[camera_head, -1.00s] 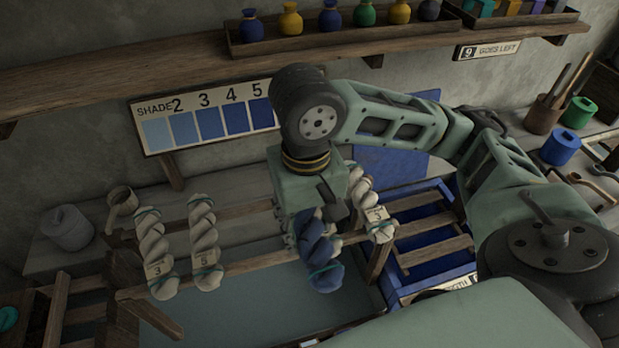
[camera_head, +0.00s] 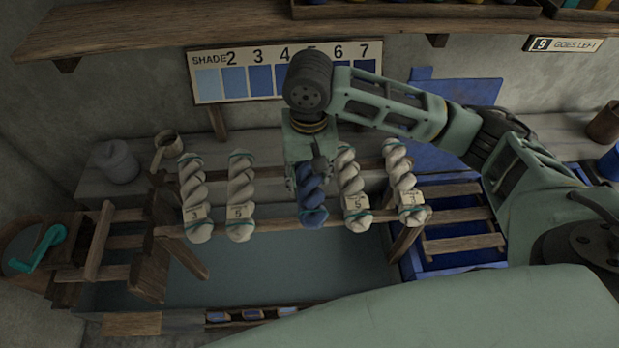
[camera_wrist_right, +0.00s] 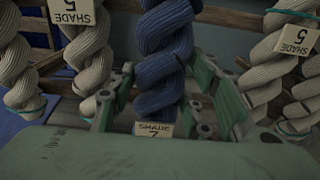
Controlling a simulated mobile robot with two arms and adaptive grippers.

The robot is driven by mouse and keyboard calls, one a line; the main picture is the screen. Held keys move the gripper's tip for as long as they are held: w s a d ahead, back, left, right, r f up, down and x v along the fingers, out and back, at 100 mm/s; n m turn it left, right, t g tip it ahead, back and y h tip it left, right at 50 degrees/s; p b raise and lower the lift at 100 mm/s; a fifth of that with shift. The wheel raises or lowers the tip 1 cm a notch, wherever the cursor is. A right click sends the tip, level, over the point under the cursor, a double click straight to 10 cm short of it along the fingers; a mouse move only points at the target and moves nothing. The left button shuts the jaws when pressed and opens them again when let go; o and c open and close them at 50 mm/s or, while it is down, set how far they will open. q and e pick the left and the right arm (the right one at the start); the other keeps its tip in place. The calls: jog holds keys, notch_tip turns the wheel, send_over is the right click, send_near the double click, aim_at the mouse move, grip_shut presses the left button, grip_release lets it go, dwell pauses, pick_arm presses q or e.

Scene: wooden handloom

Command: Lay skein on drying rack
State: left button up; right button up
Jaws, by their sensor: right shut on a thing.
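A blue twisted skein (camera_head: 313,216) hangs across two wooden rails (camera_head: 272,225), among several pale skeins. My right gripper (camera_head: 307,183) is over it from above, shut on it. In the right wrist view the blue skein (camera_wrist_right: 163,55) runs between the gripper's fingers (camera_wrist_right: 165,100), with a "SHADE 7" tag (camera_wrist_right: 155,129) at its lower end. Pale skeins with number tags (camera_head: 241,195) hang to its left, and others (camera_head: 354,190) to its right. I cannot tell whether the blue skein bears on the rails. My left gripper is not in view.
A blue slatted bin (camera_head: 460,262) stands at right, and a vat of blue-grey liquid (camera_head: 270,275) lies under the rails. A shade chart (camera_head: 235,80) is on the wall behind. A grey lidded pot (camera_head: 118,162) and a ladle (camera_head: 167,148) stand at back left.

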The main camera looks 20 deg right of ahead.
jog(key=shift+d+f, duration=0.1)
jog(key=shift+f, duration=1.25)
jog(key=shift+f+p, duration=0.1)
jog(key=shift+p, duration=0.2)
jog(key=o, duration=1.4)
